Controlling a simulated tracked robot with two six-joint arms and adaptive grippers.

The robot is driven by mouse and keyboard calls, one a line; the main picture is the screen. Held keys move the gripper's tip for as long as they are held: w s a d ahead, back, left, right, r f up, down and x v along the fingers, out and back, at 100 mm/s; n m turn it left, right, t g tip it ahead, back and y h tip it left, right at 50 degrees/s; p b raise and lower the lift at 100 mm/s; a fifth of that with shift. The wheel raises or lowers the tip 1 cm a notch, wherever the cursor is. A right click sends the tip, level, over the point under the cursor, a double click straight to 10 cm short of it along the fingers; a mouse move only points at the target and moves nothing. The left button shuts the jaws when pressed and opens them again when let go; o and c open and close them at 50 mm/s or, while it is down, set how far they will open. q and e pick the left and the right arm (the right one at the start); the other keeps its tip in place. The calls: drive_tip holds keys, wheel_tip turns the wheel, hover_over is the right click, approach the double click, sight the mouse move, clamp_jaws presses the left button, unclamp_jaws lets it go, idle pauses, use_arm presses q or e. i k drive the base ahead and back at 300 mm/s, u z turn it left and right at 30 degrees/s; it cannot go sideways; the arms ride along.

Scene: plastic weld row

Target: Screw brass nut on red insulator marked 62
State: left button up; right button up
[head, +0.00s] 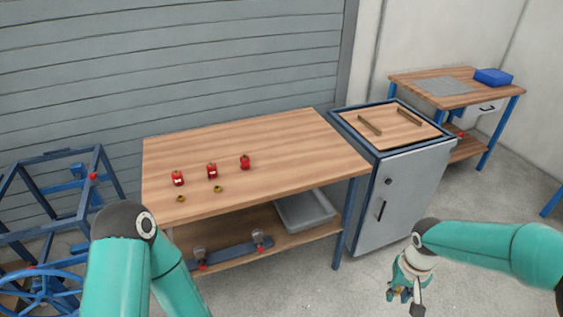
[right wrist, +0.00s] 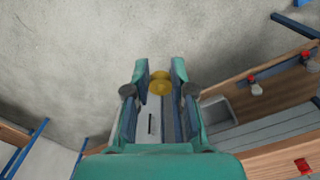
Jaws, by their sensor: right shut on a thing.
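Three red insulators stand in a slanting row on the wooden bench: a left one (head: 177,178), a middle one (head: 212,171) and a right one (head: 245,162). Pale labels show on the left and middle ones, but the numbers are too small to read. Two brass nuts, one at the left (head: 181,198) and one at the right (head: 217,188), lie in front of them. My right gripper (head: 404,294) hangs over the floor, away from the bench. In the right wrist view, it is shut on a brass nut (right wrist: 160,84). My left gripper is out of view; only its arm shows.
The bench (head: 290,140) is clear on its right side. A grey tray (head: 305,211) and a dark bar with clamps (head: 232,254) are on its lower shelf. A grey cabinet (head: 400,195) stands at its right. A blue frame (head: 60,205) stands at the left.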

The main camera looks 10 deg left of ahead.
sight(245, 160)
drive_tip(key=i, duration=1)
drive_tip(key=u, duration=0.05)
